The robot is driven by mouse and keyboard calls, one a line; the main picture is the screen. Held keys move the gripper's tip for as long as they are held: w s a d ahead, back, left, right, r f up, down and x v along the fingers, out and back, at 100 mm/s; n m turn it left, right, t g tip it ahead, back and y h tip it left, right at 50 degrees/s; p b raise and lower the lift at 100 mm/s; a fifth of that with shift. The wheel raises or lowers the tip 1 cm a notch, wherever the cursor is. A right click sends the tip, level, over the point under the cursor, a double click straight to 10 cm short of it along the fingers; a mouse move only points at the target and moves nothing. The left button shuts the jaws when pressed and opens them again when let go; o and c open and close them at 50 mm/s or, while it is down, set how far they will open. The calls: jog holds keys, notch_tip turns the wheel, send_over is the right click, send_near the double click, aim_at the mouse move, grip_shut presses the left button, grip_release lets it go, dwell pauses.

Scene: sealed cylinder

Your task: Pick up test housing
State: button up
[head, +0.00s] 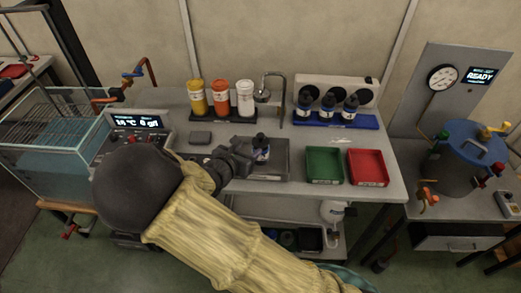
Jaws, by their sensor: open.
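A small dark cylindrical housing with a pale label (262,153) stands upright on a grey tray (275,174) near the middle of the bench. I take it to be the test housing. My gripper (248,156) is at its left side, low over the tray, with its jaws open. The gripper is small and dark here, so I cannot tell whether a finger touches the housing or how far the jaws reach around it. My forearm covers the bench left of and in front of the tray.
A blue rack (352,124) with several similar dark cylinders stands behind right. Green (324,163) and red (366,166) bins sit right of the tray. Yellow (197,98), orange (220,97) and white (245,98) containers and a metal spout (263,95) stand behind.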

aim_at(259, 138)
jog(key=x, duration=0.6)
jog(key=shift+w+f+p, duration=0.1)
jog(key=shift+w+p, duration=0.05)
jog(key=shift+p, duration=0.15)
jog(key=shift+a+p+x, duration=0.1)
jog(key=shift+p+x, duration=0.35)
jog(key=shift+x, duration=0.9)
jog(key=shift+a+p+x, duration=0.15)
jog(key=shift+p+x, duration=0.25)
jog(key=shift+x, duration=0.95)
grip_shut()
